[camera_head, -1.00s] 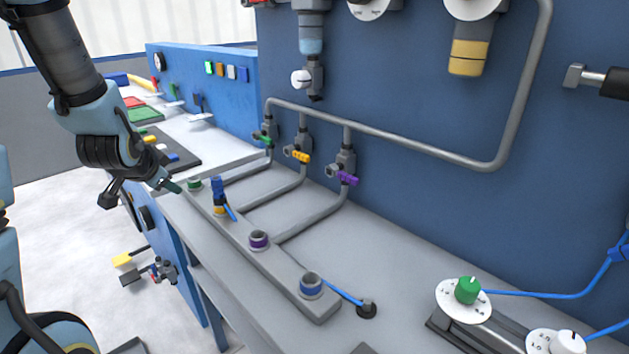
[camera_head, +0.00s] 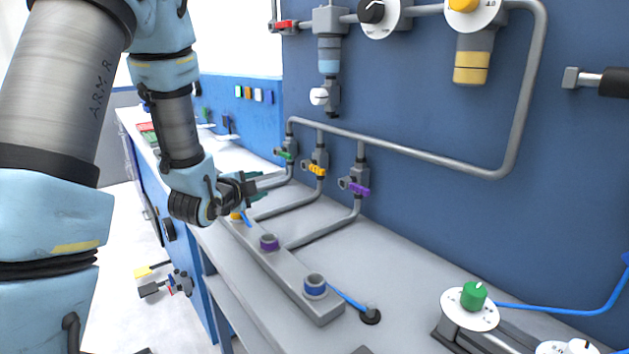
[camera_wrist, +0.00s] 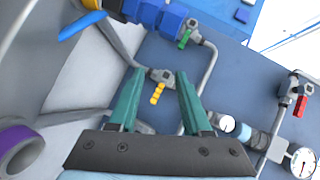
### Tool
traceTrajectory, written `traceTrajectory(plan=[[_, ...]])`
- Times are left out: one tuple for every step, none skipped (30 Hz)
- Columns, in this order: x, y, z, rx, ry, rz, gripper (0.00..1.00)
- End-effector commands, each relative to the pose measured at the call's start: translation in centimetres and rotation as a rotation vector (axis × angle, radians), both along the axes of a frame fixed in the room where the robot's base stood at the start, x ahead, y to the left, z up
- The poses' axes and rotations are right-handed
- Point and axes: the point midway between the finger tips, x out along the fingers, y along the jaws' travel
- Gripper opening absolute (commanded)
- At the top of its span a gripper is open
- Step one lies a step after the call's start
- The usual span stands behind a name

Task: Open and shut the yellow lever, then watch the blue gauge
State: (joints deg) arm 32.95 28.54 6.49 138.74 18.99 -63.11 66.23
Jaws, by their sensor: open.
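The yellow lever (camera_head: 317,169) sits on the middle of three small valves along the grey pipe on the blue wall. In the wrist view the yellow lever (camera_wrist: 157,93) hangs angled between my two green fingers. My gripper (camera_head: 257,184) is open and empty, pointing at the valves from the left, with a gap to the lever in the head view. Its fingertips (camera_wrist: 160,75) lie either side of the valve in the wrist view; I cannot tell the depth. A white-faced gauge (camera_wrist: 303,162) shows at the wrist view's lower right. I cannot pick out a blue gauge.
A green lever (camera_head: 285,155) and a purple lever (camera_head: 359,189) flank the yellow one. A grey manifold with a purple port (camera_head: 269,242) and a blue port (camera_head: 315,285) lies on the bench below. A red lever (camera_wrist: 300,106) is at the wrist view's right.

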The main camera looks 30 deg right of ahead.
Motion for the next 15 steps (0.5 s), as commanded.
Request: traceTrajectory(plan=[[-0.4,-1.1,-0.8,0.001,-0.048,-0.040,0.49],[-0.7,-1.8,-0.9,0.001,-0.083,-0.065,0.49],[-1.1,-2.7,-1.0,0.001,-0.128,-0.097,0.49],[-1.4,-3.3,-1.0,0.000,-0.161,-0.120,0.49],[-1.8,-3.9,-1.1,-0.003,-0.197,-0.145,0.49],[-2.3,-4.7,-1.1,-0.006,-0.242,-0.173,0.49],[-2.6,-5.2,-1.1,-0.010,-0.275,-0.193,0.49],[-3.0,-5.7,-1.1,-0.013,-0.305,-0.211,0.49],[-3.4,-6.2,-1.0,-0.016,-0.338,-0.230,0.49],[-3.6,-6.5,-0.9,-0.020,-0.357,-0.239,0.49],[-3.7,-6.7,-0.8,-0.021,-0.374,-0.246,0.49],[-3.8,-6.9,-0.7,-0.024,-0.386,-0.253,0.49],[-3.8,-7.1,-0.6,-0.024,-0.392,-0.256,0.49],[-3.7,-7.3,-0.6,-0.025,-0.395,-0.258,0.49],[-3.6,-7.6,-0.5,-0.025,-0.397,-0.259,0.49]])
